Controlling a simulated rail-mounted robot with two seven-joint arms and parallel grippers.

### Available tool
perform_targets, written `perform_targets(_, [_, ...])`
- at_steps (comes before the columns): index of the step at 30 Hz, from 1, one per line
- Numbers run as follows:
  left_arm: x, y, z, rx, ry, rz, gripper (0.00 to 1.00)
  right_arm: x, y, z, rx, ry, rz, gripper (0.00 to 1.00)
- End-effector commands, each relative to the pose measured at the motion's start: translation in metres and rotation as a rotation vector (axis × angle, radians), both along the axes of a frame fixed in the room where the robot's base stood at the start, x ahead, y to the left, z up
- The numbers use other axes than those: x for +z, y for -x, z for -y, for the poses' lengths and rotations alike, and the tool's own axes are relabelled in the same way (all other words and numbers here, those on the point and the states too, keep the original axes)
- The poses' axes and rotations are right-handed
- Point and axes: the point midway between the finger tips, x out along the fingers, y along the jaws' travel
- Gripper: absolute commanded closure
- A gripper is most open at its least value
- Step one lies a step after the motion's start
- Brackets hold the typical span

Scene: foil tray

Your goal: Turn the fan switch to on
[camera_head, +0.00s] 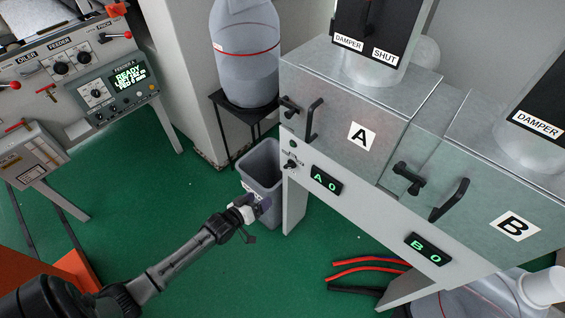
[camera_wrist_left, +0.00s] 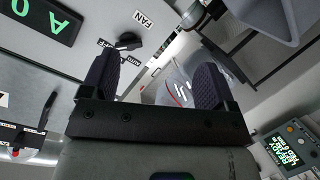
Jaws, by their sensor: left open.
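The fan switch (camera_head: 291,163) is a small black knob on the grey front panel below box A, near its left end. In the left wrist view, the black knob (camera_wrist_left: 127,42) is beside the FAN label (camera_wrist_left: 143,20), just beyond the left-hand finger. The knob's exact setting is too small to tell. My left gripper (camera_head: 262,206) is below and left of the switch in the head view, apart from it. Its two dark fingers (camera_wrist_left: 155,80) are spread and empty. My right gripper is not in view.
A grey bin (camera_head: 262,165) stands behind my left gripper. Damper box A (camera_head: 325,90) has a black handle (camera_head: 313,118) above the switch. Red hoses (camera_head: 368,262) lie on the green floor at right.

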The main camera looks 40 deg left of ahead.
Motion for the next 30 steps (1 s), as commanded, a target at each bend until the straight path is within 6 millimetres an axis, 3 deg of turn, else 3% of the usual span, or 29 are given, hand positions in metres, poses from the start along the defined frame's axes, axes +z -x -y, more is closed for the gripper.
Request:
perform_targets(6, [0.038,-0.006,0.001,0.020,0.177,0.235,0.19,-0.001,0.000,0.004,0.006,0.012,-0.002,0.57])
perform_targets(14, [0.043,-0.019,0.002,0.027,0.258,0.265,0.19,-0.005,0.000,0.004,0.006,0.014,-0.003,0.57])
perform_targets(30, [0.042,-0.113,0.003,0.027,0.255,0.264,0.19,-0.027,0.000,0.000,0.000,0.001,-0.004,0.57])
